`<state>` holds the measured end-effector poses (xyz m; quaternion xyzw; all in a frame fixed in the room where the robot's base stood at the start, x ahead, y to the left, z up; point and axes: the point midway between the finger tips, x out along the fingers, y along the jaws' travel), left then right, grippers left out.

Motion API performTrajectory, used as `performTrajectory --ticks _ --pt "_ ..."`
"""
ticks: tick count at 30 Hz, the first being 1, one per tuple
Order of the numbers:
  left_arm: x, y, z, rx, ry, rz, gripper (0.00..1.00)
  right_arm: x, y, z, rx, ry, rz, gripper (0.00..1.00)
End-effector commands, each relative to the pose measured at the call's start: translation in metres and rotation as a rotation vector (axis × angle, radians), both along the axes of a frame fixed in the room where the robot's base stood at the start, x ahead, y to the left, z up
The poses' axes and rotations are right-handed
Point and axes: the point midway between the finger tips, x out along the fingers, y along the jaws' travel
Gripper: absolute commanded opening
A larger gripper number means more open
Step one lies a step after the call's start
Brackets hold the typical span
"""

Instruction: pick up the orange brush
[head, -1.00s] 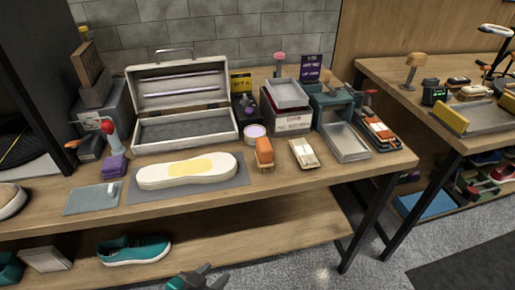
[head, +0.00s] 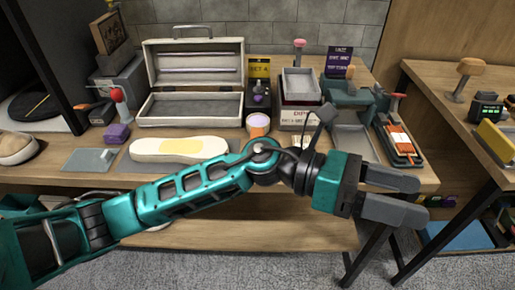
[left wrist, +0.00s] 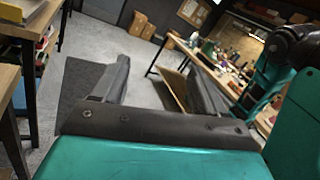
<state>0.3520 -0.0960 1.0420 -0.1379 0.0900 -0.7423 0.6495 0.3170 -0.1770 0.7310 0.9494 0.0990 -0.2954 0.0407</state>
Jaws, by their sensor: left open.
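My left arm crosses the head view from the lower left, in front of the table edge. Its gripper (head: 420,199) is open and empty, with the jaws pointing right, in front of the right part of the table. In the left wrist view the two jaws (left wrist: 158,62) stand apart with only floor and distant furniture beyond them. The orange brush is not visible now; my arm covers the spot by the round tub where it stood earlier. My right gripper is not in view.
A second table (head: 428,78) stands right.

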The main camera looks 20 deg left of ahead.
Motion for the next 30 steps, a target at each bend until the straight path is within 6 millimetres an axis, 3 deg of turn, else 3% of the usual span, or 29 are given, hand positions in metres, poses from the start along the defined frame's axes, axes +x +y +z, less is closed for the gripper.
performTrajectory --ticks 1,5,9,13,18,21,25,30 --pt "-0.004 0.0 -0.011 0.099 -0.187 -0.064 0.72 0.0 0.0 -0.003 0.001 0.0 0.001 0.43" --pt "-0.002 0.017 -0.05 0.367 -0.649 -0.251 0.72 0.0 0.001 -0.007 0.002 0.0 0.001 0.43" --pt "0.034 0.066 -0.084 0.689 -1.081 -0.471 0.72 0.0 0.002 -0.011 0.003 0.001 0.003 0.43" --pt "0.083 0.129 -0.09 1.0 -1.37 -0.68 0.72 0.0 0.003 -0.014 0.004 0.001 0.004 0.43" --pt "0.133 0.199 -0.067 1.327 -1.55 -0.894 0.72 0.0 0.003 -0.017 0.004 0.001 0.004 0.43" --pt "0.148 0.223 -0.053 1.442 -1.585 -0.968 0.72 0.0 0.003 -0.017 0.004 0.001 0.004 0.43" --pt "0.158 0.238 -0.051 1.505 -1.594 -1.01 0.72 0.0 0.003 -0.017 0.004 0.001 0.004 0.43" --pt "0.169 0.241 -0.079 1.507 -1.593 -1.014 0.72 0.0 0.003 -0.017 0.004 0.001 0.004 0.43"
